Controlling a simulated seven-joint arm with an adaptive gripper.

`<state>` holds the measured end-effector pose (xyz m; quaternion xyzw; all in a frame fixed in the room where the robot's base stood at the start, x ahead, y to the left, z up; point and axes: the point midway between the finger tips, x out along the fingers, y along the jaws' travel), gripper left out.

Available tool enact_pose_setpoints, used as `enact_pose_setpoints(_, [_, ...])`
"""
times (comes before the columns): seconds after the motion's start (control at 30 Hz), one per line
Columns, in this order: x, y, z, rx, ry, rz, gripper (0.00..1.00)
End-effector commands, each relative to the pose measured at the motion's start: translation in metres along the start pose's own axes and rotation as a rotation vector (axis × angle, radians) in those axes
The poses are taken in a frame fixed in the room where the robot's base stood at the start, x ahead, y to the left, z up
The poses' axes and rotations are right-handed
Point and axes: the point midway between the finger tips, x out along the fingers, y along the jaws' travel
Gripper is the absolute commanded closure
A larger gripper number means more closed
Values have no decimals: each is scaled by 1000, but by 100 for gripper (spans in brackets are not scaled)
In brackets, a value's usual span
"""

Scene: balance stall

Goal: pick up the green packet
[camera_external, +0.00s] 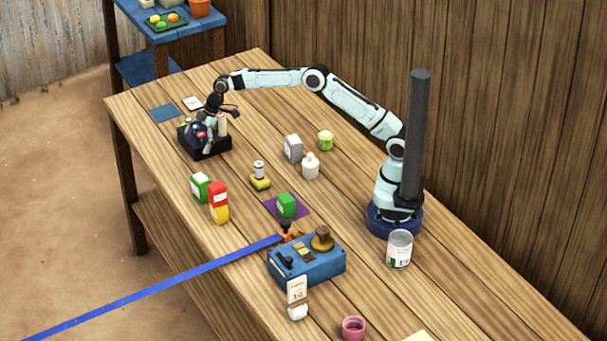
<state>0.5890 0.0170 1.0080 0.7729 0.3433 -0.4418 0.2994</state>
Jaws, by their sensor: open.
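Two green box-shaped items show. One green packet (201,186) with a white side stands near the table's front left edge, close beside a red and yellow packet (219,203). The other green block-like item (286,204) rests on a purple mat (271,209) near the middle of the table. I cannot tell for sure which one the task names. My gripper (216,111) is open at the far left, above a black crate (206,154) of mixed small items. It is well apart from both green items. Its fingertips are small and hard to make out.
A grey box (293,149), white bottle (310,167), green jar (325,141) and yellow-based item (260,180) stand mid-table. A tin (399,249) stands by my base.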

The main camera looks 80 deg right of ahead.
Motion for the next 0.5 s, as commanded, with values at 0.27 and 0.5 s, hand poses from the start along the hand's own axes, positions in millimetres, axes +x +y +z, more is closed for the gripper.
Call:
enact_pose_setpoints(0.27, [83,-23,63,99,-60,-134,6])
enact_pose_setpoints(0.5, [118,-27,66,102,-62,-134,6])
